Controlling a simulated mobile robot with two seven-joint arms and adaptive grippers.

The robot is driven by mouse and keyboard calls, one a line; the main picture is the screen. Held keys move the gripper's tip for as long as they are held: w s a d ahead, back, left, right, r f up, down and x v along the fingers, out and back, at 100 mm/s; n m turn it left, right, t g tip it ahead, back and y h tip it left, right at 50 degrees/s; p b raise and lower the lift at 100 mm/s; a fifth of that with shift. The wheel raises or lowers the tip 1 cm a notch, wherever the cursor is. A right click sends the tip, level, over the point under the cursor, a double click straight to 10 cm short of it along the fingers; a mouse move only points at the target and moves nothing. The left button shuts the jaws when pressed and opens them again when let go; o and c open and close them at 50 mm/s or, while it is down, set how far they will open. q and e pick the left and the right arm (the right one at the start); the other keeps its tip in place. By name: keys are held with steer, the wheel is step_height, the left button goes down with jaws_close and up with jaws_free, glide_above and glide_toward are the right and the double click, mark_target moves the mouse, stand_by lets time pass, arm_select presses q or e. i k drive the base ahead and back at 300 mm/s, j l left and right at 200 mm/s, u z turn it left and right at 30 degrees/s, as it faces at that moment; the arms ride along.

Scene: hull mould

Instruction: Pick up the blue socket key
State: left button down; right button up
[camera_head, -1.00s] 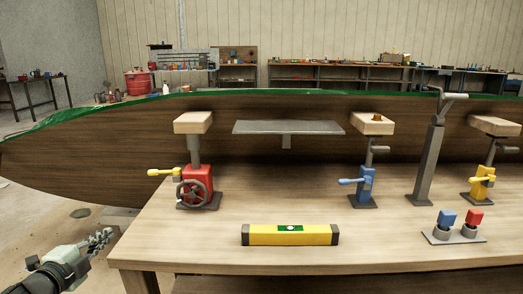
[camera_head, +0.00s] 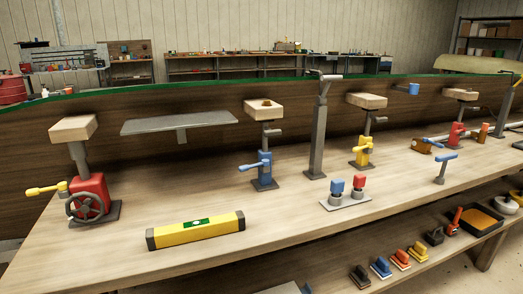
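A small stand (camera_head: 346,201) on the bench holds a blue-topped piece (camera_head: 337,187) on the left and a red-topped piece (camera_head: 359,182) on the right. Farther right, a blue T-shaped handle (camera_head: 446,156) sits on an upright grey shaft near the bench's front edge. I cannot tell for sure which blue piece is the socket key. Neither of my grippers is in view.
A yellow spirit level (camera_head: 196,230) lies at the front left of the bench (camera_head: 290,215). Stands with red (camera_head: 90,192), blue (camera_head: 263,170) and yellow (camera_head: 362,150) bodies line the hull (camera_head: 225,150). A lower shelf holds several coloured blocks (camera_head: 400,259).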

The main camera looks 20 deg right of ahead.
mark_target(440, 180)
steer(key=z, duration=1.7)
